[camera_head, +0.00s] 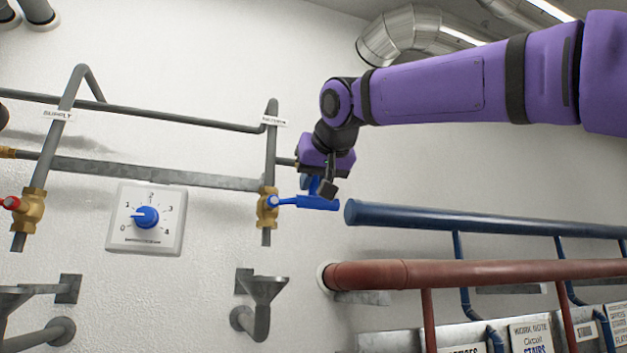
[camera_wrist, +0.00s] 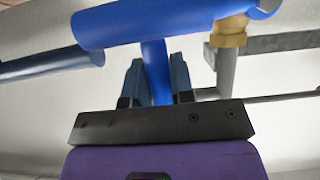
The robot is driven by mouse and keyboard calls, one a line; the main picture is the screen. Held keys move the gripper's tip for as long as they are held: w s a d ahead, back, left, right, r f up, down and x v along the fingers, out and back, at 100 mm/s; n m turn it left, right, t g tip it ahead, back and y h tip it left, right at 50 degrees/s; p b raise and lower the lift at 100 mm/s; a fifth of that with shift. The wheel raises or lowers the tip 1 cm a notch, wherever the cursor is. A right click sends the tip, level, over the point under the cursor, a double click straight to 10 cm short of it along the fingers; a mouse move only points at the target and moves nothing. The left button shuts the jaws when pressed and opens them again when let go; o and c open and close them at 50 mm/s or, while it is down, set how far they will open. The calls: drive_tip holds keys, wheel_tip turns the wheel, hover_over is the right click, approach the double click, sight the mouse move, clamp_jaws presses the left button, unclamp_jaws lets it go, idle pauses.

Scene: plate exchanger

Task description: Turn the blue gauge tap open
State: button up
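The blue tap has a blue lever (camera_head: 312,203) on a brass valve body (camera_head: 267,207) in the vertical pipe at mid-picture. The lever points right, roughly level and across the pipe. In the wrist view, the thick lever (camera_wrist: 120,22) crosses the top, and a blue stem (camera_wrist: 155,65) runs from it towards my gripper. My gripper (camera_head: 325,187) is just above the lever's outer half. In the wrist view, the fingers of my gripper (camera_wrist: 156,82) stand one on each side of the stem. I cannot tell whether both press on it.
A blue-knobbed dial numbered 0 to 4 (camera_head: 146,217) is left of the tap. A red-handled valve (camera_head: 30,210) is at far left. A metal funnel (camera_head: 262,287) stands below. Thick blue (camera_head: 450,219) and red (camera_head: 450,273) pipes run off to the right.

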clamp_jaws()
drive_tip(key=shift+d, duration=0.1)
drive_tip(key=w+d+r+n+t+h, duration=0.1)
drive_tip(key=d+r+n+t+h, duration=0.3)
drive_tip(key=n, duration=0.9)
drive_tip(key=shift+w+d+r+n+t+h, duration=0.2)
drive_tip(key=shift+d+r+n+t+h, duration=0.15)
drive_tip(key=shift+r+t+h, duration=0.35)
drive_tip(key=shift+f, duration=0.1)
idle(0.4)
